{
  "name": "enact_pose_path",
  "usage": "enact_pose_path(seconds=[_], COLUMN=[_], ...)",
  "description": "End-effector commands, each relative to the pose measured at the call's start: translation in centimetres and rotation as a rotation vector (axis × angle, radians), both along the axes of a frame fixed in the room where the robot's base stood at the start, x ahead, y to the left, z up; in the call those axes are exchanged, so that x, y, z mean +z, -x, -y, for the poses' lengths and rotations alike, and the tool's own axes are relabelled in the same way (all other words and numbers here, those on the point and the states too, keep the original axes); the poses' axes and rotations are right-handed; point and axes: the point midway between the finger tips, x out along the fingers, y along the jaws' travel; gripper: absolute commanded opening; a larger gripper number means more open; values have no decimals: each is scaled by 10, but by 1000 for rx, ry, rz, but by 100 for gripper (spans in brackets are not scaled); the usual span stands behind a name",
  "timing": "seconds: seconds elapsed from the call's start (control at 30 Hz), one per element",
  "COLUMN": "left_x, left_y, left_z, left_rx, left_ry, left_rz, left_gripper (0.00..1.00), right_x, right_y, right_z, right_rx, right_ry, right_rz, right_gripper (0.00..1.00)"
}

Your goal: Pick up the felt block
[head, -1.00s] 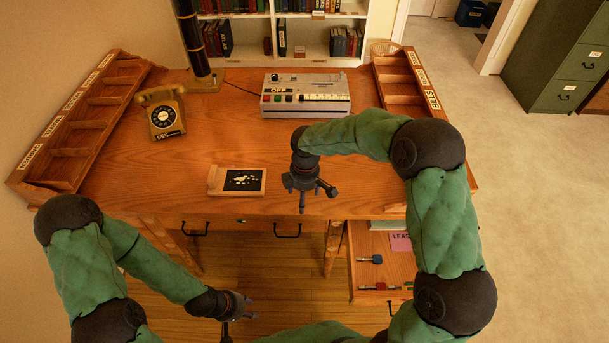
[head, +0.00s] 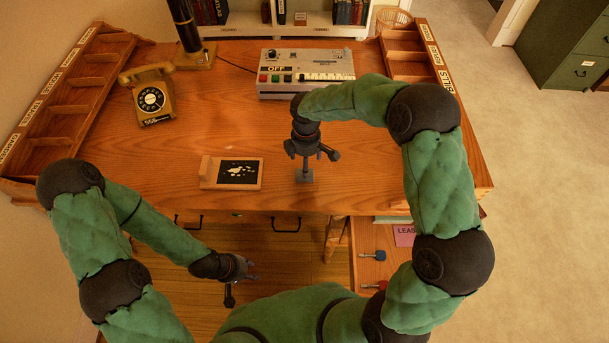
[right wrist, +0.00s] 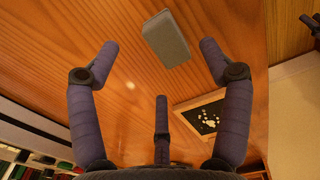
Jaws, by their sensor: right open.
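The felt block (head: 304,176) is a small grey block on the wooden desk, just below my right gripper (head: 310,156) in the head view and partly covered by its finger. In the right wrist view, the felt block (right wrist: 166,38) shows as a plain grey rectangular piece between and beyond the spread fingertips of my right gripper (right wrist: 160,60). The right gripper is open and empty, and I see no contact with the block. My left gripper (head: 242,280) is in front of the desk's near edge, with its fingers apart and nothing in them.
A wooden tray (head: 209,173) with a black panel and white pieces lies left of the block. A telephone (head: 152,98), a grey machine (head: 308,72) and sorting racks (head: 70,85) stand further back. An open drawer (head: 355,245) sits below the right front edge.

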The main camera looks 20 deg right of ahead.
Motion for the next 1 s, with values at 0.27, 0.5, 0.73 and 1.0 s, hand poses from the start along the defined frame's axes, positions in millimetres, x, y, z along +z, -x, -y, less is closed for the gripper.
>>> enact_pose_path(seconds=[0.27, 0.5, 0.73, 1.0], left_x=[-10, -24, -24, -24], left_y=[0, 0, 0, 0], left_z=[0, 0, 0, 0], left_rx=[0, 0, 0, 0], left_ry=[0, 0, 0, 0], left_rz=[1, 0, 1, 1], left_gripper=[40, 40, 40, 40], right_x=[-22, -55, -57, -57], right_y=[-1, -1, -1, -1], right_z=[-2, -3, -4, -4], right_rx=[0, 0, -1, 0], right_ry=[-1, 0, -2, -1], right_rz=[0, 0, 2, 1], right_gripper=[79, 79, 79, 19])
